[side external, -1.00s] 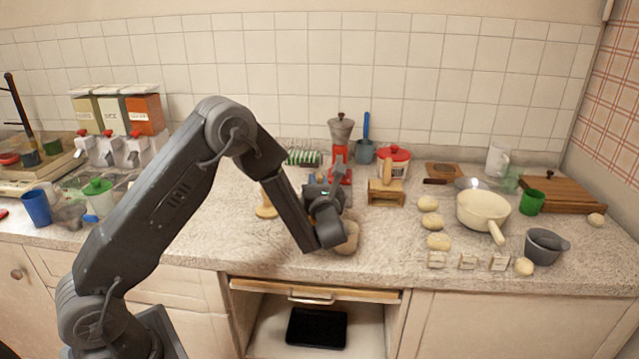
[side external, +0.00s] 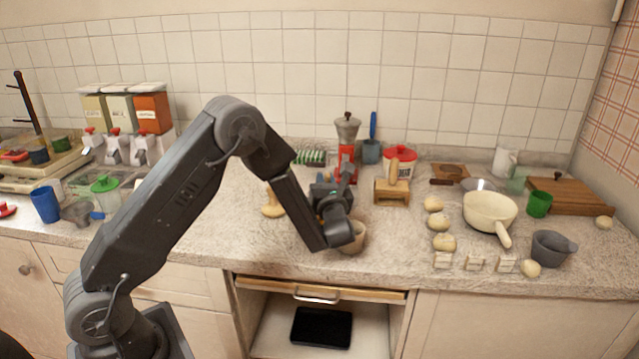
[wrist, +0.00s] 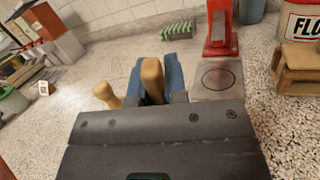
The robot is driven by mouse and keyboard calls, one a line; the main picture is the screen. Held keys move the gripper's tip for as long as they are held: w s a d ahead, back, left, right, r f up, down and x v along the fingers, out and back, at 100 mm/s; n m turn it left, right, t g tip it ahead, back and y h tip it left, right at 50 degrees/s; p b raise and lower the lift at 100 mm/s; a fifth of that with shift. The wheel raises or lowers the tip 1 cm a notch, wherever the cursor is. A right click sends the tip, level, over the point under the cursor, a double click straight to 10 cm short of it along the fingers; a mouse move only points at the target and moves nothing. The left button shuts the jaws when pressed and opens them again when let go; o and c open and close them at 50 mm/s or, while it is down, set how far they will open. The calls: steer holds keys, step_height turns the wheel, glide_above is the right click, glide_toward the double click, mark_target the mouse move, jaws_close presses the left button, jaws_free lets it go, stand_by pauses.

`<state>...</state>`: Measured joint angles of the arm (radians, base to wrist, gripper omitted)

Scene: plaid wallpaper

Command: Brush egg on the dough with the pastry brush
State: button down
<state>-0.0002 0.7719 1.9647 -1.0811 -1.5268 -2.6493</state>
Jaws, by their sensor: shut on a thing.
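My gripper (wrist: 160,85) is shut on the pastry brush, whose tan rounded handle (wrist: 152,80) stands between the blue fingers in the wrist view. The bristles are hidden. In the side view my gripper hangs low over the counter, and my wrist covers the fingers. A small cream bowl (side external: 353,239) stands just below and right of my wrist, partly hidden by it; its contents are not visible. Several pale round dough pieces (side external: 439,222) lie on the counter to the right, in a rough column, with another dough piece (side external: 530,268) near the front edge.
A cream saucepan (side external: 490,212) stands right of the dough, its handle toward the front. A grey jug (side external: 551,247) and green cup (side external: 539,204) stand further right. A wooden stand (side external: 392,190) and red grinder (side external: 346,160) are behind. A wooden object (side external: 272,204) lies left of my gripper.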

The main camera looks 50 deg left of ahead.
steer(key=shift+w+d, duration=0.15)
steer(key=shift+w, duration=0.15)
steer(key=shift+r, duration=0.1)
step_height(320, 180, up, 7)
stand_by(0.8)
stand_by(0.3)
steer(key=s+d+f+m+t+h, duration=0.2)
steer(key=d+m+t+h, duration=0.1)
steer(key=d, duration=0.3)
steer(key=s+d+f+m+t+h, duration=0.2)
steer(key=s+d+m+t+h, duration=0.1)
steer(key=d, duration=0.4)
steer(key=s+d+f+m+t+h, duration=0.2)
steer(key=d+m+t+h, duration=0.1)
steer(key=d+t+h, duration=0.1)
steer(key=d+h, duration=0.1)
steer(key=d, duration=0.1)
steer(key=shift+s+d+h, duration=0.3)
steer(key=shift+s+d, duration=0.05)
steer(key=shift+s, duration=0.05)
